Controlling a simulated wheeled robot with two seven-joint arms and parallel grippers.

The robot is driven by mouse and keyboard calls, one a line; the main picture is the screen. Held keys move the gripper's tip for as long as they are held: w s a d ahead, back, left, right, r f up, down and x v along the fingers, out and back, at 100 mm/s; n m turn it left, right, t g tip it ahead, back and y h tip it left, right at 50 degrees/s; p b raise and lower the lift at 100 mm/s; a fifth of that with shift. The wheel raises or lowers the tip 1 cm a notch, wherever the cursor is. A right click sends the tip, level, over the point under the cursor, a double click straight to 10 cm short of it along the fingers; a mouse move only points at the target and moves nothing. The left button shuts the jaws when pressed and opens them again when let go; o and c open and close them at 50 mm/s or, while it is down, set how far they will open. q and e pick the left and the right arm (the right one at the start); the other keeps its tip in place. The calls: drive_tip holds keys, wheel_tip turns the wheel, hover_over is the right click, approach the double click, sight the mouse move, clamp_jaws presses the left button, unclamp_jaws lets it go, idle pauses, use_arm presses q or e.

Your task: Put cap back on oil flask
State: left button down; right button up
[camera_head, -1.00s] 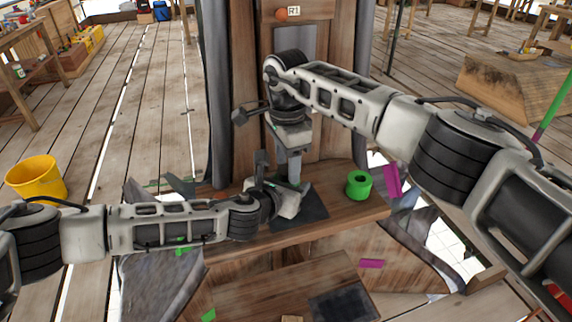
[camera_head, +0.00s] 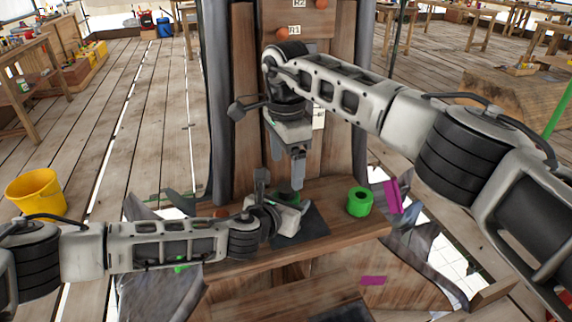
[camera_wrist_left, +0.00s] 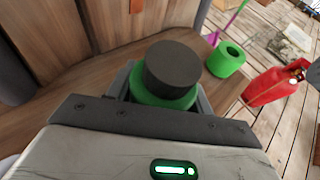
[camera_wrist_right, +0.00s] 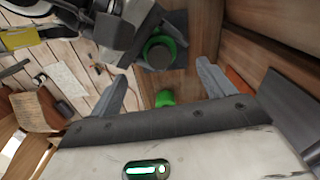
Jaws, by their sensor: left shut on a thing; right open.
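The oil flask is green (camera_wrist_left: 165,98) and stands on the wooden ledge. In the head view its green top (camera_head: 288,197) shows just beyond my left gripper (camera_head: 290,206), which is shut around it. The black cap (camera_wrist_left: 173,66) sits on top of the flask, roughly centred and upright; I cannot tell how tightly it is seated. In the right wrist view the dark cap (camera_wrist_right: 157,54) shows inside a green rim. My right gripper (camera_head: 287,162) is open and empty, pointing down above the flask and apart from it.
A green ring-shaped piece (camera_head: 360,201) stands on the ledge (camera_head: 340,220) right of the flask. A dark square pad (camera_head: 312,228) lies beside my left gripper. The wooden spire rises close behind. A red can (camera_wrist_left: 272,86) and yellow bucket (camera_head: 36,192) stand farther off.

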wheel_tip(320, 180, up, 11)
idle(0.3)
use_arm(q)
drive_tip(key=c, duration=0.5)
unclamp_jaws()
drive_tip(key=p+v, duration=0.1)
drive_tip(key=v, duration=1.5)
use_arm(e)
drive_tip(key=shift+r, duration=0.6)
